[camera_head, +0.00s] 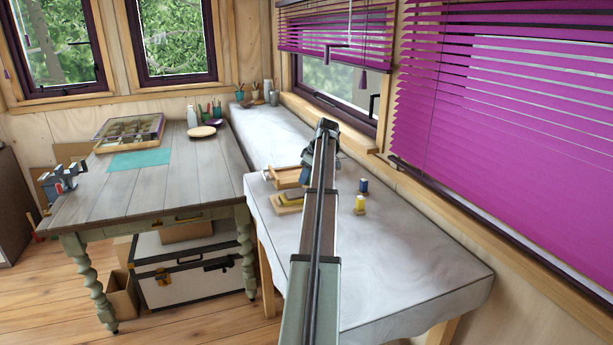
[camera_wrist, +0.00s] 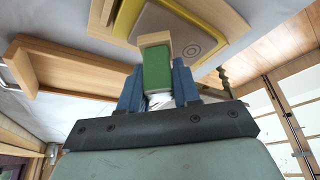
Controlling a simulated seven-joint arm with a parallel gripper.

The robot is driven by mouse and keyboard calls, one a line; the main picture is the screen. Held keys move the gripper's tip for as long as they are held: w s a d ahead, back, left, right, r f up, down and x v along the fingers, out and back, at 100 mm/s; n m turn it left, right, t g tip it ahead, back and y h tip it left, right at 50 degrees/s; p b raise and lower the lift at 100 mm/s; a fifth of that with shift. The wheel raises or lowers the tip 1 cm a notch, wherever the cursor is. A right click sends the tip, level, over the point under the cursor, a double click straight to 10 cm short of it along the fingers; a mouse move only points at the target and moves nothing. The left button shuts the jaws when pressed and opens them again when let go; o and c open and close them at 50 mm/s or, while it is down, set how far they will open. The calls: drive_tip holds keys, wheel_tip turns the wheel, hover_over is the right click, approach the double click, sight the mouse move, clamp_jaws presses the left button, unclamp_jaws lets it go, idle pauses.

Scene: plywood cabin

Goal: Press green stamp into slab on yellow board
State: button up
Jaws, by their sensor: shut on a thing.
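My gripper (camera_wrist: 158,76) is shut on the green stamp (camera_wrist: 157,66), its blue fingers on either side of the green body. The stamp's pale wooden end (camera_wrist: 155,39) points toward the slab (camera_wrist: 174,26) in the wrist view. The slab is grey and lies on the yellow board (camera_wrist: 222,14); a mark of concentric rings shows on it. The stamp covers part of the slab, and I cannot tell whether they touch. In the head view the yellow board (camera_head: 291,197) is just left of my arm, and the stamp is hidden.
A wooden tray (camera_head: 284,177) lies behind the board; it also shows in the wrist view (camera_wrist: 75,68). A blue stamp-like piece (camera_head: 363,186) and a yellow one (camera_head: 360,205) stand right of my arm. The grey-covered bench (camera_head: 415,250) is clear at the front right.

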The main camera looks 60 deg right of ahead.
drive_tip(key=shift+f, duration=0.95)
idle(1.4)
drive_tip(key=shift+r, duration=0.1)
drive_tip(key=shift+r, duration=3.45)
